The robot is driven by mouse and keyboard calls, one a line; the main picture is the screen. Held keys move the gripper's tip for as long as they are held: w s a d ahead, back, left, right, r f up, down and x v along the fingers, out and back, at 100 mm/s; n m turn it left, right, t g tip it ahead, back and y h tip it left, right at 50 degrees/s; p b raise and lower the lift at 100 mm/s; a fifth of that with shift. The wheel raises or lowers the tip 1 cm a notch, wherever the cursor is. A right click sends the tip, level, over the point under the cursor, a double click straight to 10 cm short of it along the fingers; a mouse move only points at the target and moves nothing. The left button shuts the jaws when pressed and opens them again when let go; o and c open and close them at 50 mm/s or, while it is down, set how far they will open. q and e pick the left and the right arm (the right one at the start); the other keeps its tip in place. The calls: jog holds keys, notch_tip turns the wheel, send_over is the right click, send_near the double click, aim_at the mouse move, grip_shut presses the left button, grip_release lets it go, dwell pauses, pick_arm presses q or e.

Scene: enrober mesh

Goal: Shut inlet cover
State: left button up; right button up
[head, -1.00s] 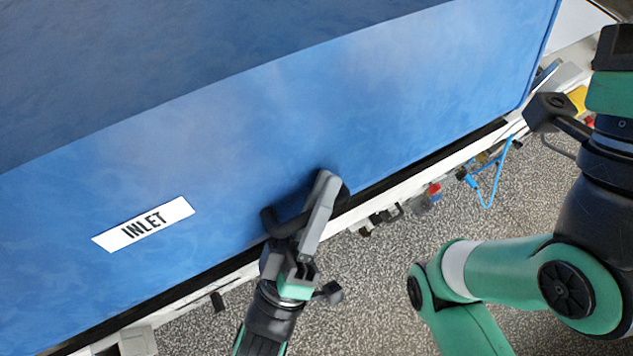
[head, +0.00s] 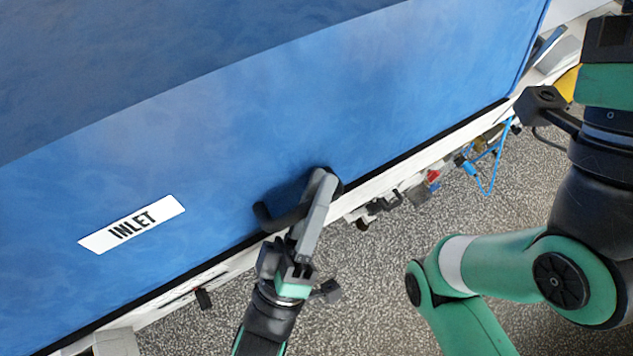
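The blue inlet cover (head: 400,105) fills the upper left of the head view and bears a white INLET label (head: 131,225). Its black handle (head: 279,221) sits near the lower edge. My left gripper (head: 320,190) is at this handle, a grey finger lying across it. It appears shut on the handle, though the finger covers part of the grip and the other finger is hidden. The cover's lower edge lies close along the white machine frame (head: 385,186), with a thin dark line between them. My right arm stands at the right; its gripper fingers do not show.
Small fittings (head: 418,193) and a blue hose (head: 492,180) stick out along the front of the frame. Speckled floor (head: 385,265) lies open in front, between my two arms. A yellow part shows at the far right, behind my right arm.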

pick_arm(q)
jog(key=shift+r, duration=0.1)
dwell(0.3)
jog(key=shift+a, duration=0.1)
jog(key=shift+s+a+f, duration=0.1)
jog(key=shift+s+f, duration=0.1)
jog(key=shift+f, duration=0.05)
jog(key=b+v, duration=0.4)
jog(key=v, duration=0.7)
jog(key=shift+b, duration=0.3)
